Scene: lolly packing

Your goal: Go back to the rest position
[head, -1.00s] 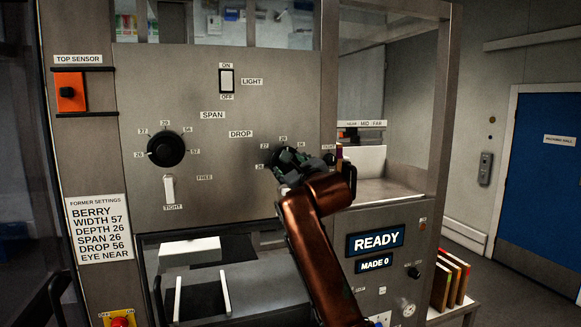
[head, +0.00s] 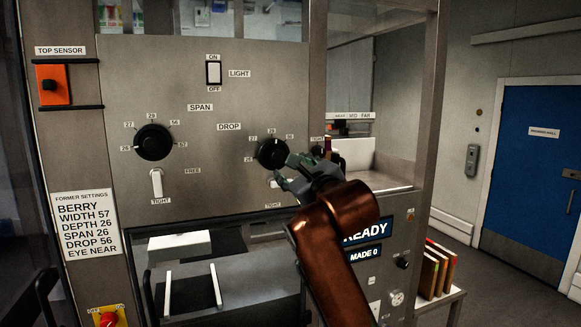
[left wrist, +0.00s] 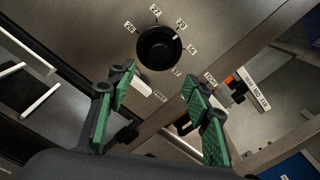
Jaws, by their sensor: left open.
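My left gripper (head: 284,171) is open and empty, just below and right of the DROP knob (head: 271,154). In the left wrist view, its two green-padded fingers (left wrist: 160,82) stand apart, with the black knob (left wrist: 159,48) beyond their tips and clear of them. The gripper partly hides the small lever under the knob. My right gripper is not in view.
The SPAN knob (head: 153,142) and its lever (head: 156,184) are to the left. A READY display (head: 367,230) is partly behind my arm. An orange top sensor (head: 54,85) is at far left. A blue door (head: 535,175) stands at right, with open floor before it.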

